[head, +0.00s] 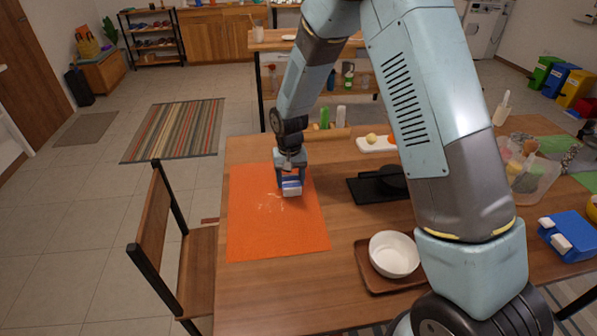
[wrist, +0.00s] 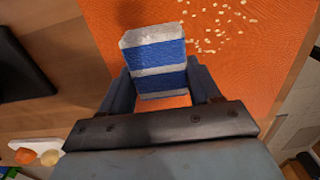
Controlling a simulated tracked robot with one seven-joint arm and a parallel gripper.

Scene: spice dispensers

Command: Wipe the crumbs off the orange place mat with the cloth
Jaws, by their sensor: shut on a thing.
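The orange place mat (head: 262,240) lies on the wooden table near its left edge. Pale crumbs (head: 268,205) are scattered on the mat's middle; they also show in the wrist view (wrist: 218,22), beyond the cloth. The cloth (head: 292,188) is a folded blue and white block. In the wrist view the cloth (wrist: 157,62) sits between the fingers of my gripper (wrist: 160,92). My gripper (head: 290,178) is shut on the cloth over the mat's upper right part, close to the crumbs. I cannot tell whether the cloth touches the mat.
A black tray (head: 365,192) with a black pan lies right of the mat. A white bowl (head: 394,254) stands on a brown tray (head: 364,262) at the front. A white board (head: 372,146) holds food at the back. A chair (head: 160,215) stands at the table's left.

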